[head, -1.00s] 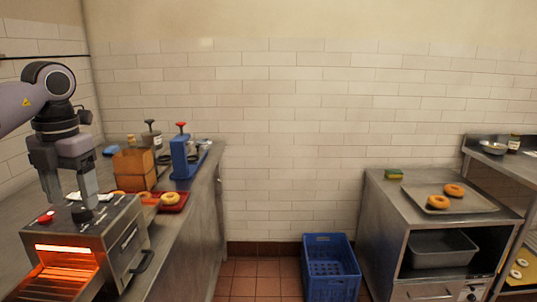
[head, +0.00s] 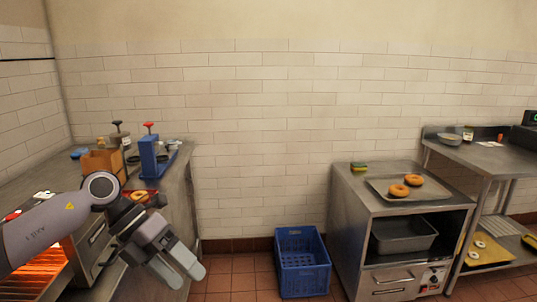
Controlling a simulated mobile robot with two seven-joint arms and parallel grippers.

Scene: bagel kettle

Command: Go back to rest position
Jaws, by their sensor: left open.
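My left arm comes in from the left, and my left gripper (head: 178,272) hangs at the lower left, in front of the left counter (head: 178,200). Its two grey fingers point down and to the right, spread apart, with nothing between them. My right gripper is not in view. The toaster (head: 92,250) with its glowing orange front (head: 38,272) stands on the left counter, partly hidden behind my arm.
A blue crate (head: 303,265) stands on the floor (head: 235,277). At right, a steel counter (head: 345,195) bears a tray (head: 440,191) with two bagels (head: 405,185). A blue press (head: 149,157) and a wooden box (head: 101,163) stand on the left counter. Floor between counters is partly clear.

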